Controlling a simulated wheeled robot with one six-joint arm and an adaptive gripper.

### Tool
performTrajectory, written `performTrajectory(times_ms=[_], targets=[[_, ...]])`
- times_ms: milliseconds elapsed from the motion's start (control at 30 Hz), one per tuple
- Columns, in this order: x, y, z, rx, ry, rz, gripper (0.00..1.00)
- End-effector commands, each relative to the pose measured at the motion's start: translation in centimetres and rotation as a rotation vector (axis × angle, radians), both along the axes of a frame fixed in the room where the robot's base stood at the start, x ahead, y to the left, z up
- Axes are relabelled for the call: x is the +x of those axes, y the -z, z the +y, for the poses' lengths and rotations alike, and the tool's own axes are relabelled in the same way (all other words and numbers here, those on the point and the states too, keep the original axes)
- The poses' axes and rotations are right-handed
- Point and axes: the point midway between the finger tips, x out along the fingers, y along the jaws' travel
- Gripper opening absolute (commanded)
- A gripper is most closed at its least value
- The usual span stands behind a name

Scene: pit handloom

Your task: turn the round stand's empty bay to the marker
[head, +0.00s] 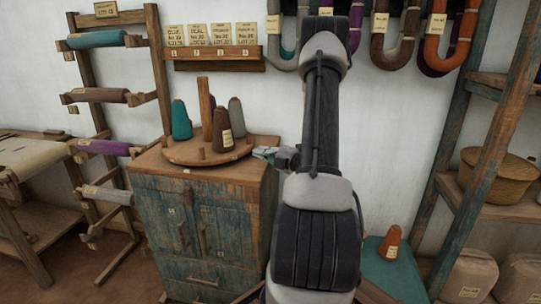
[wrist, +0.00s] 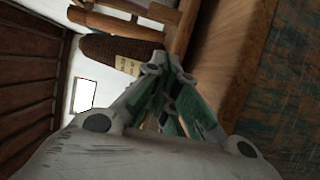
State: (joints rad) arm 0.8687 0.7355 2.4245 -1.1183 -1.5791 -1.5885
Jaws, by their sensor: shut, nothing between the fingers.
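The round stand (head: 180,158) is a wooden disc on top of a cabinet, with a square central post (head: 204,98). It carries a teal cone (head: 181,121), a brown labelled cone (head: 222,132) and a grey cone (head: 237,115). A short bare peg (head: 201,153) stands at its front, where no cone sits. My gripper (head: 262,152) is shut and empty at the stand's right edge. In the wrist view, my gripper (wrist: 163,72) is close to the stand's rim (wrist: 183,32) and the brown cone (wrist: 108,48); contact is unclear. I cannot clearly make out the marker.
The cabinet (head: 200,225) has a narrow free strip of top around the disc. A label rail (head: 215,66) hangs above it. A yarn rack (head: 100,95) stands left. An orange-brown cone (head: 390,242) sits on a teal surface (head: 400,275) right of my arm.

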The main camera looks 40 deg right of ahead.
Motion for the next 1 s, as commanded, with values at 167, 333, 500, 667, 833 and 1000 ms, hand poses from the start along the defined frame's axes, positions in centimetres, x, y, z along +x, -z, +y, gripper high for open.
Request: performTrajectory(times_ms=[167, 333, 500, 667, 833, 1000], targets=[[3.8, 0.0, 1.1, 0.0, -0.004, 0.0, 0.0], [5.9, 0.0, -0.3, -0.001, 0.0, 0.0, 0.0], [7.0, 0.0, -1.0, 0.0, 0.0, 0.0, 0.0], [7.2, 0.0, -1.1, 0.001, 0.001, 0.0, 0.0], [7.2, 0.0, -1.1, 0.001, 0.001, 0.0, 0.0], [7.6, 0.0, -2.0, 0.001, -0.032, -0.004, 0.0]])
